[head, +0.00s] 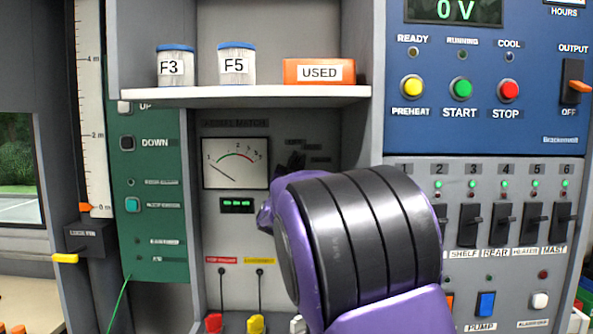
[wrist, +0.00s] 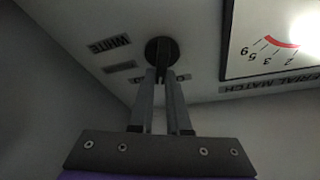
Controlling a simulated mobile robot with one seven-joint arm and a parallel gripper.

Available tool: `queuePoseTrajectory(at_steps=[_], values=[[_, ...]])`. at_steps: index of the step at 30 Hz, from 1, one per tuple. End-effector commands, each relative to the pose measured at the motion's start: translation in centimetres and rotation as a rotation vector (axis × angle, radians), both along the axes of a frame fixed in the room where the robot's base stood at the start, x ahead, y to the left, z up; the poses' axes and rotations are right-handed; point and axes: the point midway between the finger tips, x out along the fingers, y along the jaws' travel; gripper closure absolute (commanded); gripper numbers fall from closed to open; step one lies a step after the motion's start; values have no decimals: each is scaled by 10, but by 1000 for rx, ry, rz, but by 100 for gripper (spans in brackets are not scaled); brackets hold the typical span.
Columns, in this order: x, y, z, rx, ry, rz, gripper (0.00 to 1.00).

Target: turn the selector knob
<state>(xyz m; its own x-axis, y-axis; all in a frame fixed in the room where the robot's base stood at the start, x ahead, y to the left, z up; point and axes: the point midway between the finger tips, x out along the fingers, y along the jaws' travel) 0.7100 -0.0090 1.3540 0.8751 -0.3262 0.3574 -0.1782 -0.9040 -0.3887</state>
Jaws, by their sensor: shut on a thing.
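The selector knob (wrist: 161,46) is a round black knob on the grey panel, at the top middle of the wrist view. My gripper (wrist: 161,76) has its two grey fingers close together on the knob's raised grip, shut on it. Another label beside the knob is partly hidden by the fingers. In the head view my purple and black arm covers most of the panel around the knob, and the fingers are largely hidden.
The meter (head: 235,163) is left of my arm; its corner also shows in the wrist view (wrist: 275,45). A shelf (head: 240,97) above holds jars and an orange USED box (head: 319,72). Black switches (head: 470,225) line the panel at right. Red and yellow levers (head: 256,322) stand below.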

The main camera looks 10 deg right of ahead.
Motion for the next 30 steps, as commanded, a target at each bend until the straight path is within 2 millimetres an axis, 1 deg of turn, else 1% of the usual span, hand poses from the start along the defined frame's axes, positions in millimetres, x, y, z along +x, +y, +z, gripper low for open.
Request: queuePoseTrajectory(at_steps=[1, 30], values=[[2, 1, -11, 45, 7, 2, 100], [1, -3, -14, 950, -170, 5, 100]])
